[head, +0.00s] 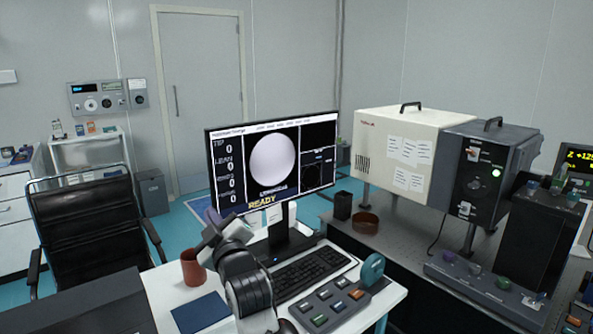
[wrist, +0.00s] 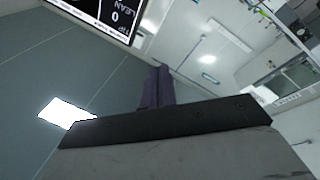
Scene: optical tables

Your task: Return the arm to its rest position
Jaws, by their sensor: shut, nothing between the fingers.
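My arm (head: 248,290) rises from the bottom of the head view, in front of the monitor and keyboard. Its upper end, a grey wrist part, is bent up and to the left beside the monitor's lower left corner; the fingers are hard to make out there. In the wrist view my gripper (wrist: 157,72) shows as two dark fingers pressed together beyond a black bar, with nothing between them. The wrist camera looks up toward wall and ceiling, and the picture is tilted.
The monitor (head: 272,165) reads READY; its corner shows in the wrist view. A keyboard (head: 310,276), reddish cup (head: 192,268), blue pad (head: 200,313) and button panel (head: 330,306) lie around my arm. A white and black instrument (head: 395,160) stands right; a black chair (head: 92,222) stands left.

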